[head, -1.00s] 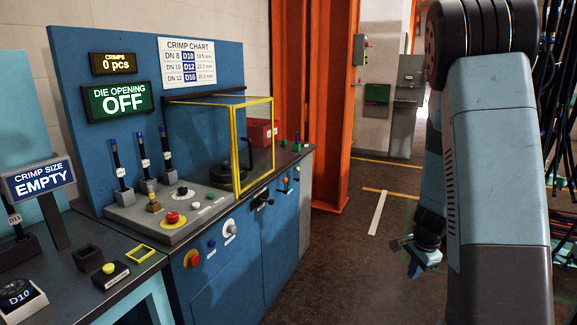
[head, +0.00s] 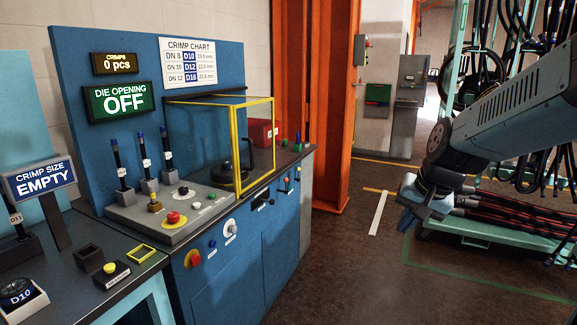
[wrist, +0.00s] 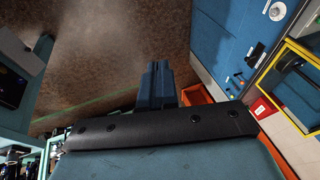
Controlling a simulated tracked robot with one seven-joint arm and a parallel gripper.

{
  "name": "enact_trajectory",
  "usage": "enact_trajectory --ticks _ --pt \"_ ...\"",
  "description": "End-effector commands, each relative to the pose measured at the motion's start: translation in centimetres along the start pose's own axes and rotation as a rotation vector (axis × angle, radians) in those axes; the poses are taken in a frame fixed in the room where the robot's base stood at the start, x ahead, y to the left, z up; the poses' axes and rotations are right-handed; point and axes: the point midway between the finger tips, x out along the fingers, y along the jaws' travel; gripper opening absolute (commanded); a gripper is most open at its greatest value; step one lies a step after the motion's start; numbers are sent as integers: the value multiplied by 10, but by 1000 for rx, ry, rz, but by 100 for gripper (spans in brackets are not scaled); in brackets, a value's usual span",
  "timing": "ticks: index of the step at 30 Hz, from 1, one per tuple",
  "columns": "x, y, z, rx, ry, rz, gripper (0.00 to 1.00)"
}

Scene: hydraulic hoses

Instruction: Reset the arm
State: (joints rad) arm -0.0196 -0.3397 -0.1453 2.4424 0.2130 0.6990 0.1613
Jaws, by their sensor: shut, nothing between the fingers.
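My arm comes in from the right in the head view. My gripper (head: 407,218) hangs at its end over the dark floor, to the right of the blue crimping bench and in front of a hose cart. In the wrist view my gripper (wrist: 158,68) shows as dark blue fingers close together, with nothing between them. The fingers are apart from every object around them.
The blue crimping bench (head: 232,275) with a yellow-framed guard (head: 236,150) stands at left. An orange column (head: 320,110) rises behind it. The teal hose cart (head: 480,248) with hoses stands at right. Open floor (head: 350,285) lies between.

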Motion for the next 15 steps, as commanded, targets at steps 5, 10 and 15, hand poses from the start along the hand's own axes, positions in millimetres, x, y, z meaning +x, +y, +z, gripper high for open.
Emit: enact_trajectory --ticks 5,10,15 --pt "-39 -4 27 -153 47 10 0" --pt "-70 -2 54 -290 92 41 0" --pt "-92 2 76 -396 131 79 0"
